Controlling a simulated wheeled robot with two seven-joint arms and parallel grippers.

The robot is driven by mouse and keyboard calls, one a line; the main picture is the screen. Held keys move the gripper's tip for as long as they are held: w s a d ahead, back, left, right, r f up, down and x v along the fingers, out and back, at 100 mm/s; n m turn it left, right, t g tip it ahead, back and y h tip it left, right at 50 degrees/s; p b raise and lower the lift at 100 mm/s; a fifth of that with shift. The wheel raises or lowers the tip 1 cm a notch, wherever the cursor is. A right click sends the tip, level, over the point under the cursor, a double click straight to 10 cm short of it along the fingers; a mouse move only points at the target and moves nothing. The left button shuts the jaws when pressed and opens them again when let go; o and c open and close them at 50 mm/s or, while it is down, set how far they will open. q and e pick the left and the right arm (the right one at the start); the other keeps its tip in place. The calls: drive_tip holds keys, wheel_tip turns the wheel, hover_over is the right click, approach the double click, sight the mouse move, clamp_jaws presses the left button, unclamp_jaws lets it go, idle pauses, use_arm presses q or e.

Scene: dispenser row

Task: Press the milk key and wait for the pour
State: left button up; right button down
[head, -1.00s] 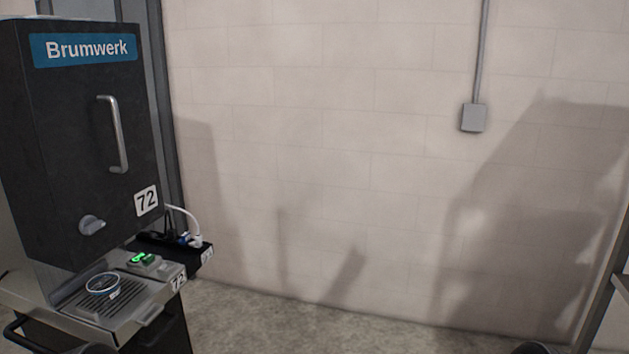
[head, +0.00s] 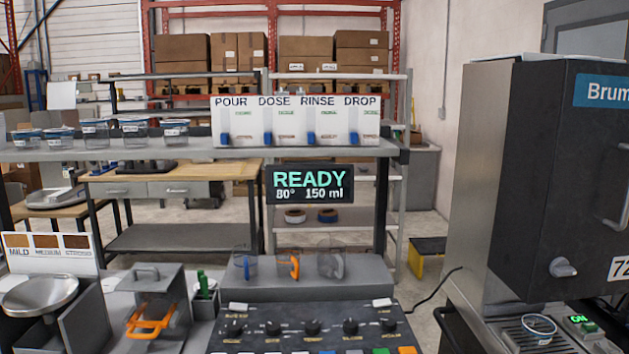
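A dark control panel (head: 292,334) with a row of black knobs stands at the bottom centre. Along its front, coloured keys (head: 381,351) are cut off by the picture's lower edge. The labels are too small to read, so I cannot tell which key is milk. A black display (head: 310,183) above reads READY, 80° and 150 ml. Clear cups with a blue handle (head: 245,263), an orange handle (head: 289,265) and a grey handle (head: 331,263) stand on a grey step behind the panel. No pour shows. Neither gripper is in view.
A dark Brumwerk machine (head: 540,180) stands at right, with a round cup (head: 539,328) on its tray and a green-lit switch (head: 581,323). A shelf (head: 185,150) crosses above the panel. A metal bowl (head: 40,295) and an orange-handled container (head: 155,305) stand at left.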

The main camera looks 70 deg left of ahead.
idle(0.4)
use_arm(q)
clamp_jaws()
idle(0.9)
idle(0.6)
